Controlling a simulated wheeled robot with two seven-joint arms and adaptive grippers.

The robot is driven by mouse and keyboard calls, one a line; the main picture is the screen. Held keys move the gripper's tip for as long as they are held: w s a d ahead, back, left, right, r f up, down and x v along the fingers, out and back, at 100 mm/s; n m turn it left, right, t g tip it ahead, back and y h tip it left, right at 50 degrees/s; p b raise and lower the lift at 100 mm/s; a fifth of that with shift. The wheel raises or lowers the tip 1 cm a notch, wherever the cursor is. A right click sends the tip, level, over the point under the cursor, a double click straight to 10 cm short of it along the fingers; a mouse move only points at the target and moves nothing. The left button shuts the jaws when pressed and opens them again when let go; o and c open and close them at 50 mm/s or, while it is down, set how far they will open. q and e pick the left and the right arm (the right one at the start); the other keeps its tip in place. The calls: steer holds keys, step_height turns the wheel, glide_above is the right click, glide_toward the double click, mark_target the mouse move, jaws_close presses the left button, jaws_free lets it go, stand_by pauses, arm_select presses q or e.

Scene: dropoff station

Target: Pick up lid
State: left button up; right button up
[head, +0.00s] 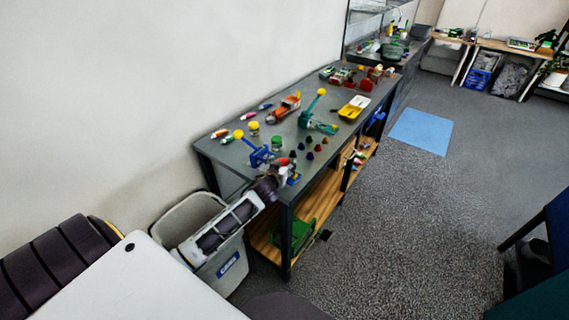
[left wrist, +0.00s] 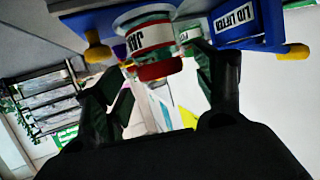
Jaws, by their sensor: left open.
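In the left wrist view a white jar labelled "JAR" (left wrist: 150,38) has a red lid (left wrist: 160,70). My left gripper (left wrist: 160,78) is open, with one finger on each side of the red lid; I cannot tell whether they touch it. A blue stand labelled "LID LIFTER" (left wrist: 238,18) is beside the jar. In the head view my left gripper (head: 284,170) is at the near end of the table, by the blue lid lifter (head: 260,156). A small red piece, likely the lid (head: 283,161), shows next to the gripper. My right gripper is not in view.
A grey bin (head: 178,215) stands under my left arm. The floor right of the table is open.

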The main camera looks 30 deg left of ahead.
arm_select(q)
steer(key=c, duration=0.8)
steer(key=shift+o, duration=0.2)
step_height(320, 180, up, 10)
stand_by(0.5)
stand_by(0.5)
